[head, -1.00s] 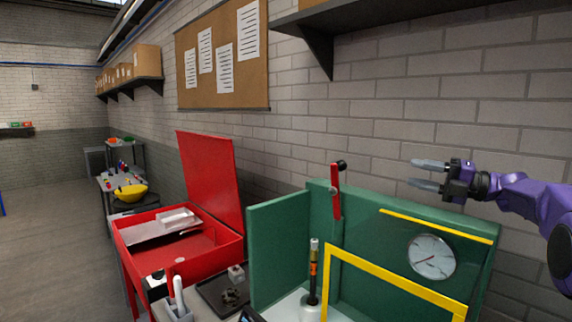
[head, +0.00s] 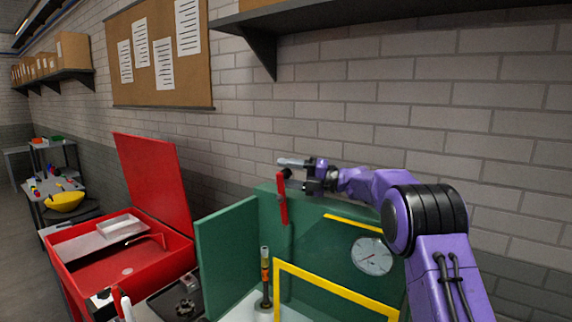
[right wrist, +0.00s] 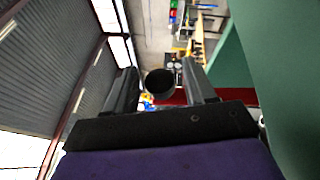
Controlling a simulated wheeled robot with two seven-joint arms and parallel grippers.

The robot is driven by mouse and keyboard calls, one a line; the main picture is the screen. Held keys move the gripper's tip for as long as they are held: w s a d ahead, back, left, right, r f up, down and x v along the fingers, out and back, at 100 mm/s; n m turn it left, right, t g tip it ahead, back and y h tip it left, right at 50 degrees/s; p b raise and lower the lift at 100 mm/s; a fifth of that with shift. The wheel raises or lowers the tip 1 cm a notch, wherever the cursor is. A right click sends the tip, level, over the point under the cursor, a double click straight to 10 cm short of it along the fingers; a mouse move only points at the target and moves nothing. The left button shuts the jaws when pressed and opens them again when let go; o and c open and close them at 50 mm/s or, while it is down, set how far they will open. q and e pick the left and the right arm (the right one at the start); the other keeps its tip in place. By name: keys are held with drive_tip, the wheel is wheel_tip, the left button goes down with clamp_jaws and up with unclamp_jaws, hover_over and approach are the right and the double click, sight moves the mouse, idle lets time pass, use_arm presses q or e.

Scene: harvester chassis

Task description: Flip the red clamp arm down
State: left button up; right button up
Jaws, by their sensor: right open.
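The red clamp arm (head: 282,200) stands upright at the back wall of the green fixture (head: 228,250), with a black knob (head: 287,173) on its top end. My right gripper (head: 290,164) is at the top of the clamp arm, close to the knob. In the right wrist view, the knob (right wrist: 160,82) sits between the two open fingers of the right gripper (right wrist: 162,78), and part of the red arm (right wrist: 178,97) shows just beyond it. I cannot tell whether a finger touches the knob. My left gripper is not in view.
A yellow frame (head: 330,283) and a dial gauge (head: 372,256) are on the fixture's front and back. An open red toolbox (head: 150,262) stands to the left. A brick wall is close behind, with a shelf (head: 400,14) above.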

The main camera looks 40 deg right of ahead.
clamp_jaws()
drive_tip(key=s+a+f+n+g+h+b, duration=0.1)
drive_tip(key=a+n+b, duration=0.5)
drive_tip(key=b, duration=1.2)
drive_tip(key=shift+s+a+f+g+h+b, duration=0.45)
drive_tip(key=shift+s+a+f, duration=0.4)
drive_tip(key=shift+a, duration=0.65)
